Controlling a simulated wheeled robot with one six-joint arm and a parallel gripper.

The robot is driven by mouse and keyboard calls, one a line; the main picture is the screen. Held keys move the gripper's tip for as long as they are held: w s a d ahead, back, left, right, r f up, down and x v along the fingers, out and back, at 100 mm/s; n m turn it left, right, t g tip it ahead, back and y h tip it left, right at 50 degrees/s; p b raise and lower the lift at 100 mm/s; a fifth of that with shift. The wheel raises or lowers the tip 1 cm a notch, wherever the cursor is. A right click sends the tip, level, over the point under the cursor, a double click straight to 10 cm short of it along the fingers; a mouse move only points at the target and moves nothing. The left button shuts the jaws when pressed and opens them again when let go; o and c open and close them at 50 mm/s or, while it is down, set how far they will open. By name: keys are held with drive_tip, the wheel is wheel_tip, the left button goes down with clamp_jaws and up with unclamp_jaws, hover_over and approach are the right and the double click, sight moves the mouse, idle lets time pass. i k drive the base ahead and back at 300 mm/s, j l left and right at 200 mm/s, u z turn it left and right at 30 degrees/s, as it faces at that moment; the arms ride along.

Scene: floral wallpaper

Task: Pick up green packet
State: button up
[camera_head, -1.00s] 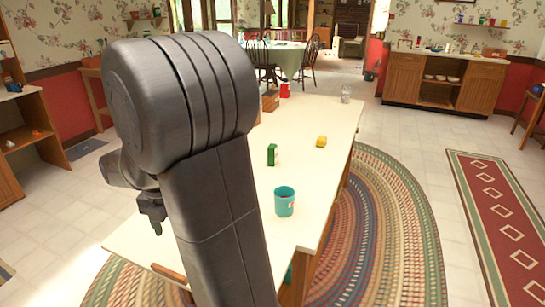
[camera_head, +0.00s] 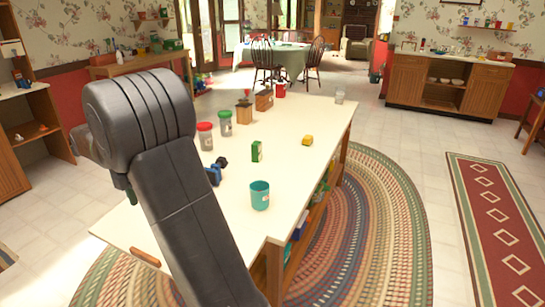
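The green packet (camera_head: 257,151) stands upright on the white-topped island counter (camera_head: 300,172), near its middle. My arm rises from the bottom and fills the left part of the view. My gripper (camera_head: 130,194) is mostly hidden behind my own arm, at the left; only a small dark part shows below the arm. It is well to the left of the packet and apart from it. Whether its fingers are open or shut does not show.
A teal cup (camera_head: 260,196) stands in front of the packet. A yellow object (camera_head: 307,140) lies to its right. A blue dumbbell-like object (camera_head: 215,172) and two jars, red-lidded (camera_head: 205,136) and green-lidded (camera_head: 225,123), stand to its left. A glass (camera_head: 339,96) stands at the far end.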

sight(257, 146)
drive_tip(key=i+l, duration=0.1)
drive_tip(key=l, duration=0.35)
drive_tip(key=i+l, duration=0.1)
drive_tip(key=l, duration=0.35)
drive_tip(key=i+l, duration=0.1)
drive_tip(key=l, duration=0.35)
drive_tip(key=i+l+u, duration=0.1)
drive_tip(key=l, duration=0.35)
drive_tip(key=i, duration=1.5)
drive_tip(key=j+u, duration=0.05)
drive_tip(key=j, duration=0.1)
